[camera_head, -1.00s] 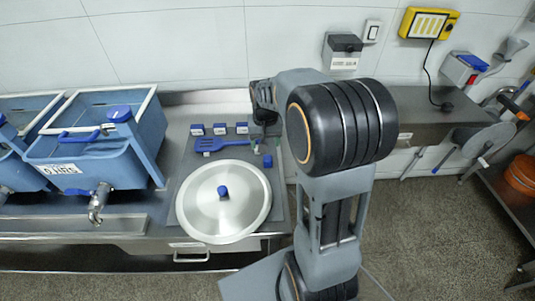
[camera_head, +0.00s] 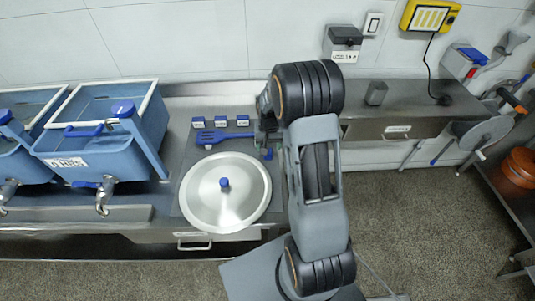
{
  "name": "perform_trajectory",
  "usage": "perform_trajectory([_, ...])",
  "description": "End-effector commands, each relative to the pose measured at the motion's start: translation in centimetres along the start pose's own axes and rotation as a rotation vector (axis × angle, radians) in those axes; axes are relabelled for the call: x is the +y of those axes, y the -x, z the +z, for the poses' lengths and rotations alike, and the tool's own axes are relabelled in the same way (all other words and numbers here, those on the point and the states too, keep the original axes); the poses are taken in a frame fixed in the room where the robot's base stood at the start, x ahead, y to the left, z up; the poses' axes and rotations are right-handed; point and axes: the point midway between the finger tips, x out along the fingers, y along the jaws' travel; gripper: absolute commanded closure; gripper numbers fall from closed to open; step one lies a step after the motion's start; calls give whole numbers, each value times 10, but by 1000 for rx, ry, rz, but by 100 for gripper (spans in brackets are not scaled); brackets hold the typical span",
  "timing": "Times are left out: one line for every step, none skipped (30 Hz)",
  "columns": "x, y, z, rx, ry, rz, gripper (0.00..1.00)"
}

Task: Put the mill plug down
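My gripper (camera_head: 265,141) is low over the steel counter, just right of the blue slotted spatula (camera_head: 212,137). My arm hides most of it, and its fingers cannot be made out. No mill plug can be clearly identified at my gripper. A black plug-like end (camera_head: 443,99) of a dark cable lies on the right-hand steel shelf, apart from my gripper. The cable runs up to a yellow box (camera_head: 429,17) on the wall. A black socket box (camera_head: 343,41) is also on the wall.
A round steel lid (camera_head: 225,197) with a blue knob lies on the grey mat. Blue tanks (camera_head: 92,145) with taps stand at left. Several small blue-and-white blocks (camera_head: 221,121) line the back. A grey cup-like piece (camera_head: 376,93) stands on the right shelf, with free room beside it.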

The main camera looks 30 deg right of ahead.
Motion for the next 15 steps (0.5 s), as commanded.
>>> perform_trajectory([0, -4, 0, -3, 0, 1, 34])
perform_trajectory([0, -7, 0, -4, 0, 1, 34])
perform_trajectory([-1, -12, 0, -5, 0, 1, 34])
perform_trajectory([-1, -16, 0, -6, 0, 1, 34])
perform_trajectory([-2, -20, -1, -5, 0, 1, 34])
perform_trajectory([-2, -26, -1, -6, 1, 1, 34])
perform_trajectory([-2, -30, -2, -6, 1, 1, 34])
perform_trajectory([-2, -34, -2, -4, 0, 1, 34])
perform_trajectory([-2, -39, -2, -5, 0, 1, 34])
perform_trajectory([-2, -42, -2, -4, 0, 1, 34])
perform_trajectory([-2, -44, -2, -3, 0, 0, 34])
perform_trajectory([-2, -47, -2, -2, 0, 0, 34])
perform_trajectory([-2, -49, -2, -2, 0, 0, 34])
perform_trajectory([-2, -50, -2, -2, 0, 0, 34])
perform_trajectory([-2, -51, -2, -2, 0, 0, 34])
